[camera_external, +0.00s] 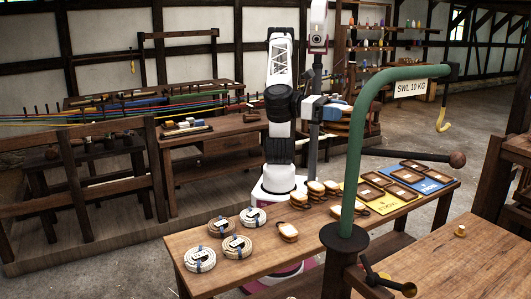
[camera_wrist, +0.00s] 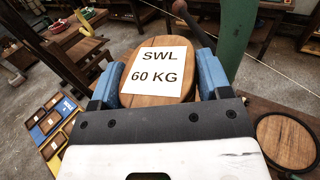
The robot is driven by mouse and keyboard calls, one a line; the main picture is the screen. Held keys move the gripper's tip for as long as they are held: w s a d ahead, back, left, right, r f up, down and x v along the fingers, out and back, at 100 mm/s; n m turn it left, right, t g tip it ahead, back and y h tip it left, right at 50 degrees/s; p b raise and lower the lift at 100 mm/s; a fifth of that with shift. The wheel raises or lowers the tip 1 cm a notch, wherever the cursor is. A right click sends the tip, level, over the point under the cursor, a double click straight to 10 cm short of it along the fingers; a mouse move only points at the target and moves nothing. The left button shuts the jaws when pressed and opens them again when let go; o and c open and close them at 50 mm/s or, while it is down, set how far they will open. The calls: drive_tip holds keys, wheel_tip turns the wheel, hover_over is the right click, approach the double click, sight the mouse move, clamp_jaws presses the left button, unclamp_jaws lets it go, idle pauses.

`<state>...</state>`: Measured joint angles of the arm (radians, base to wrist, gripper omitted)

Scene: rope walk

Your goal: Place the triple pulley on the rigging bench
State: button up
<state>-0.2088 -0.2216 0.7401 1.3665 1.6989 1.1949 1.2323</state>
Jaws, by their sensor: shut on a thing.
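My gripper (camera_wrist: 158,90) is shut on a wooden pulley block (camera_wrist: 150,98) with a white label reading "SWL 60 KG". Its blue fingers sit on both sides of the block. The number of sheaves is hidden, so I cannot tell whether it is the triple pulley. Several smaller pulley blocks (camera_external: 288,232) stand on that bench. I cannot tell which bench is the rigging bench.
A green crane post (camera_external: 352,170) with a "SWL 10 KG" sign and a hook (camera_external: 443,122) rises at the front. Rope coils (camera_external: 199,259) lie at the bench's left. Blue (camera_external: 436,181) and yellow (camera_external: 390,205) boards carry wooden frames. Another bench (camera_external: 440,268) stands at front right, mostly clear.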

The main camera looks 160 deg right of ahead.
drive_tip(key=w+d+r+m+t+h, duration=0.3)
drive_tip(key=d+m+t+h, duration=0.15)
drive_tip(key=d+t, duration=0.2)
drive_tip(key=w+d+r+m+t+h, duration=0.2)
drive_tip(key=w+d+m+t+h, duration=0.3)
drive_tip(key=d, duration=0.3)
drive_tip(key=d+f+m+t+h, duration=0.1)
drive_tip(key=d+m+h, duration=0.2)
drive_tip(key=d, duration=0.6)
drive_tip(key=w+d+f+m+t+h, duration=0.1)
drive_tip(key=d+f+m+t+h, duration=0.1)
drive_tip(key=d+h, duration=0.3)
drive_tip(key=shift+d+f+m, duration=0.2)
drive_tip(key=shift+d+m, duration=0.45)
drive_tip(key=shift+d, duration=1.55)
drive_tip(key=shift+w+r, duration=0.1)
drive_tip(key=shift+r, duration=0.05)
